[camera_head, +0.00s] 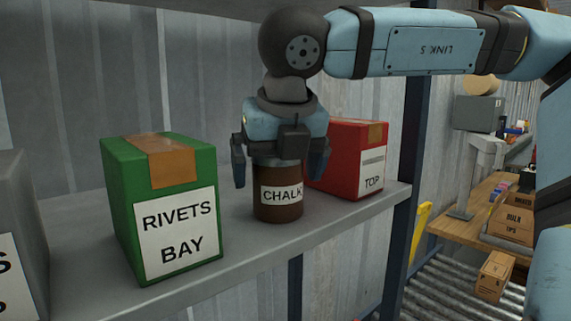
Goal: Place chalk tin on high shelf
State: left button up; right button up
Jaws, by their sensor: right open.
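The chalk tin (278,208) is a brown cylinder with a white label reading CHALK. It stands upright on the grey shelf (240,268), between a green box and a red box. My right gripper (281,172) points down over the tin, with one finger on each side of its upper part. The fingers are open, with a gap visible on the left side of the tin. The gripper body hides the top of the tin. My left gripper is not in view.
A green box (165,215) labelled RIVETS BAY stands left of the tin. A red box (358,162) labelled TOP stands close behind it at right. A grey box (20,235) is at the left edge. A wooden bench (460,225) and roller conveyor are at the right.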

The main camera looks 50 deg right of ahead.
jog(key=shift+r+p, duration=0.3)
jog(key=shift+p, duration=0.05)
jog(key=shift+s+r+b, duration=0.1)
jog(key=shift+r+b, duration=0.2)
jog(key=shift+r, duration=0.1)
jog(key=v, duration=0.3)
jog(key=shift+s+a+r+b, duration=0.1)
jog(key=shift+s+r+b, duration=0.05)
jog(key=shift+r+b, duration=0.2)
pick_arm(q)
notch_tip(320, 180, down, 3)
jog(key=b, duration=0.2)
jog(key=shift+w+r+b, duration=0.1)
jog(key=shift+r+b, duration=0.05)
jog(key=shift+b, duration=0.25)
pick_arm(e)
jog(key=s+a, duration=0.6)
jog(key=s, duration=0.4)
jog(key=shift+s, duration=0.35)
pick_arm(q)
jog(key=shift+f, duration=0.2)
